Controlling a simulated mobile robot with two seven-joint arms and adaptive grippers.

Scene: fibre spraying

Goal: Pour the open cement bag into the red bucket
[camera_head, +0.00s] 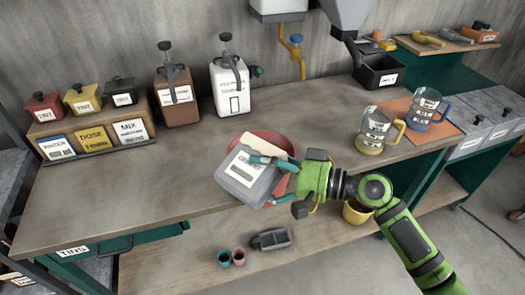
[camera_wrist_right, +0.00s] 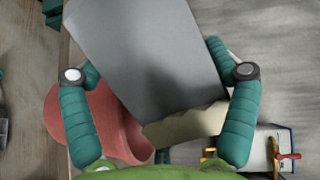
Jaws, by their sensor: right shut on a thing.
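The cement bag (camera_head: 262,187) is grey with a white label and a cream open end. It is tilted above the worktop, in front of the red bucket (camera_head: 268,136), which it partly hides. My right gripper (camera_head: 268,175) is shut on the bag. In the right wrist view, the teal fingers (camera_wrist_right: 160,95) flank the bag (camera_wrist_right: 150,55), and its cream open end (camera_wrist_right: 185,126) is near the red bucket (camera_wrist_right: 105,128). I cannot see any powder falling or the bucket's inside. My left gripper is not in view.
Labelled boxes (camera_head: 85,133), a brown canister (camera_head: 176,99) and a white canister (camera_head: 231,92) stand along the wall. Two jugs (camera_head: 375,135) are to the right. The worktop's left part is clear.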

